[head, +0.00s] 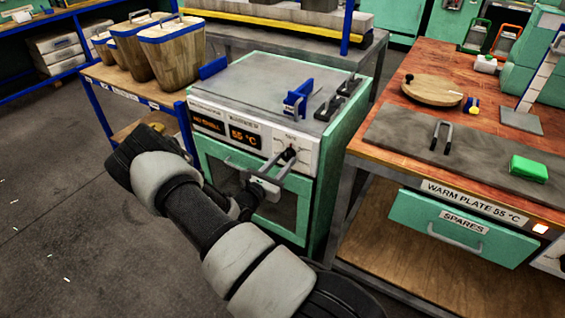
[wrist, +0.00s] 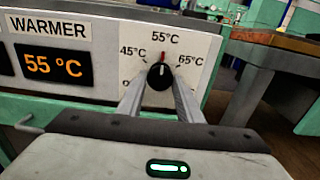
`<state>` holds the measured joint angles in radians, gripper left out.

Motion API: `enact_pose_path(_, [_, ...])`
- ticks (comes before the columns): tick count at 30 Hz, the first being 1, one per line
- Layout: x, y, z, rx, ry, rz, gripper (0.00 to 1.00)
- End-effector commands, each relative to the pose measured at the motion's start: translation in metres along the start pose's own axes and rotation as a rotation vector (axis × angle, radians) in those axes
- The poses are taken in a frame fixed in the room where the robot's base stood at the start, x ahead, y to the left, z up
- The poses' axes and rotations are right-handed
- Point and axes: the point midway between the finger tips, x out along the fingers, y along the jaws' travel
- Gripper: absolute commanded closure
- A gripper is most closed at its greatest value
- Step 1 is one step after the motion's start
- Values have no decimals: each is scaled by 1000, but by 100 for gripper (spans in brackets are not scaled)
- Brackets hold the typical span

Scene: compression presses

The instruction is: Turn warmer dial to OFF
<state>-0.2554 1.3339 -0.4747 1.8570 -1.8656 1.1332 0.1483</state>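The warmer dial (wrist: 160,76) is a round black knob on the white front panel of the green warmer (head: 305,221). Its red mark points up at 55°C. The scale shows 45°C at upper left and 65°C at right; a label at lower left is mostly hidden by a finger. The warmer's display (wrist: 53,66) reads 55 °C in orange. My gripper (wrist: 160,85) is at the dial, with its two grey fingers apart, one on each side of the knob. Whether they touch it is hard to tell. In the head view my gripper (head: 279,170) is in front of the panel.
A second orange display (head: 208,121) is left on the panel. The green oven door lies below my gripper. A wooden bench (head: 400,152) with a warm plate and a SPARES drawer (head: 462,228) stands close on the right. Wooden buckets (head: 172,46) stand on a table at left.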

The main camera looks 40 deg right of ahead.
Motion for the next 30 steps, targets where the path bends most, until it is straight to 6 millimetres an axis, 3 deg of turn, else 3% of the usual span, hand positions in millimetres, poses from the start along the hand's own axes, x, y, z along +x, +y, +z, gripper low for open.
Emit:
enact_pose_path(14, [-1, 0, 1, -96, 0, 3, 90])
enact_pose_path(30, [-1, -1, 1, -567, 1, 2, 90])
